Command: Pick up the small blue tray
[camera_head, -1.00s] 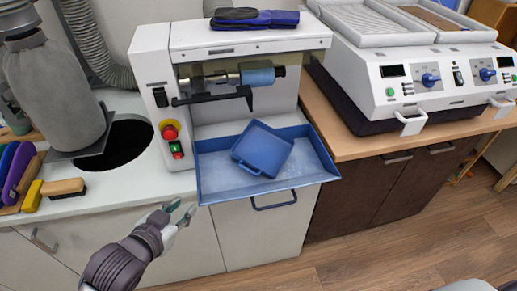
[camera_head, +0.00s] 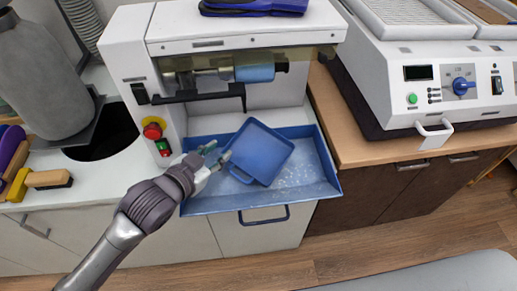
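The small blue tray (camera_head: 259,150) is a shallow square dish with a handle loop at its lower left corner. It lies turned at an angle inside a larger blue tray (camera_head: 312,190) in front of the white grinding machine. My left gripper (camera_head: 217,156) is at the left side of the small tray, by its handle. Its fingers are apart and nothing shows between them. I cannot tell whether a fingertip touches the tray. My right gripper is not in view; a grey surface at the lower right may be part of my own body.
The white machine (camera_head: 122,58) stands behind the tray, with a red button (camera_head: 153,131) on its left post. A brush (camera_head: 48,178) and a dark round hole (camera_head: 108,138) are at left. A white heating unit (camera_head: 440,85) stands at right on a wooden counter (camera_head: 350,146).

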